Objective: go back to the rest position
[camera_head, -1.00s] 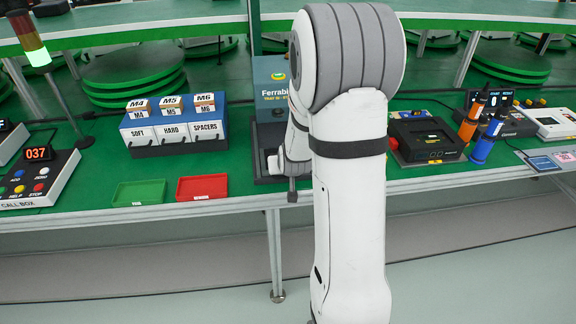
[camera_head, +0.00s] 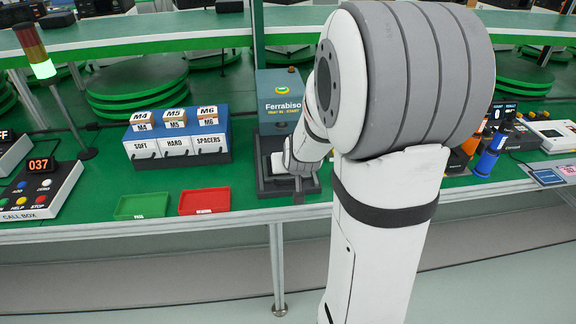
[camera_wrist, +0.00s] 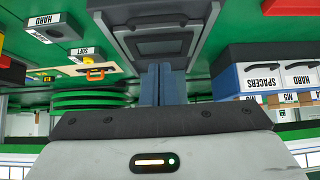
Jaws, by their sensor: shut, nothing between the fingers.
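The dark grey base of a station (camera_wrist: 165,25) lies beyond the fingertips in that view. My white arm with its grey ribbed joint fills the right middle of the head view and hides part of the bench.
A green tray (camera_head: 142,207) and a red tray (camera_head: 204,201) lie left of my gripper. Behind them stands a bin rack (camera_head: 178,139) labelled SOFT, HARD and SPACERS. A call box (camera_head: 42,192) reading 037 is at left.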

